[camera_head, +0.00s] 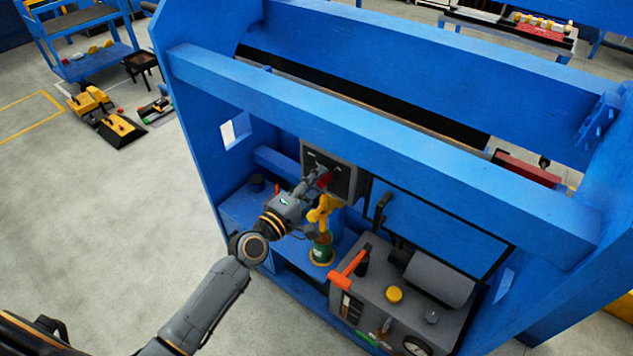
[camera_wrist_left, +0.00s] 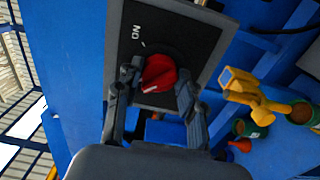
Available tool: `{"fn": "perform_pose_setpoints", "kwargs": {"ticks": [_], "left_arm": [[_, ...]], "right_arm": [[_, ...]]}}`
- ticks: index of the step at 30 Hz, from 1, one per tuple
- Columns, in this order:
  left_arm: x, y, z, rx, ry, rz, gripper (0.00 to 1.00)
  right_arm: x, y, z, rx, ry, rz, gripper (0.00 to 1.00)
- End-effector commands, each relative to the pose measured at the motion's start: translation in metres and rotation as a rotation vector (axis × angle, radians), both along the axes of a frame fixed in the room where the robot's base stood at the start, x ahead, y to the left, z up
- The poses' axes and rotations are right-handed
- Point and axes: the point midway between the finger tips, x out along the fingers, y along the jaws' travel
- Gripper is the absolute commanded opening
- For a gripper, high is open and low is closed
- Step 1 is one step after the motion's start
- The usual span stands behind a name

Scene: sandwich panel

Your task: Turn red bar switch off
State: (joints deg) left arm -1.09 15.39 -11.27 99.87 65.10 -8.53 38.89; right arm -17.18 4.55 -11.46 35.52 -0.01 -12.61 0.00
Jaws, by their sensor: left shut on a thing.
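The red bar switch (camera_wrist_left: 158,73) sits on a dark panel with a grey frame (camera_wrist_left: 205,28); white "ON" lettering shows on the panel in the left wrist view. The switch's lower part is partly hidden by the fingers. My right gripper is not in view.
A yellow valve-like part (camera_head: 322,209) above a green base (camera_head: 321,250) stands close to the right of my left gripper. A blue beam (camera_head: 370,145) crosses above.

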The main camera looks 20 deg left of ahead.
Motion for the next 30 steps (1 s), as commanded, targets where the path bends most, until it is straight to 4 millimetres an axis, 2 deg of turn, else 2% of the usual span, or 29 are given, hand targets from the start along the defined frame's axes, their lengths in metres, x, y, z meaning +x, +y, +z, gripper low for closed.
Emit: {"fn": "perform_pose_setpoints", "kwargs": {"ticks": [18, 19, 21, 22, 30], "left_arm": [[0.0001, 0.0007, 0.0002, -0.038, 0.013, 0.001, 0.08], [0.0001, 0.0007, 0.0002, -0.038, 0.013, 0.001, 0.45], [0.0001, 0.0006, 0.0002, -0.037, 0.013, 0.001, 0.6], [0.0001, 0.0006, 0.0002, -0.037, 0.013, 0.001, 0.62], [-0.0002, 0.0004, 0.0, -0.036, 0.013, 0.0, 0.62]], "right_arm": [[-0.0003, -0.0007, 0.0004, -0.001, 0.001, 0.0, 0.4], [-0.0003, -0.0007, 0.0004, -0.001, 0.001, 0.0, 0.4], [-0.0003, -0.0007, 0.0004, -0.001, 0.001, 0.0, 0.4], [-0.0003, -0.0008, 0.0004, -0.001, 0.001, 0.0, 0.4], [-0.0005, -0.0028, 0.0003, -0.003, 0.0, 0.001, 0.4]]}}
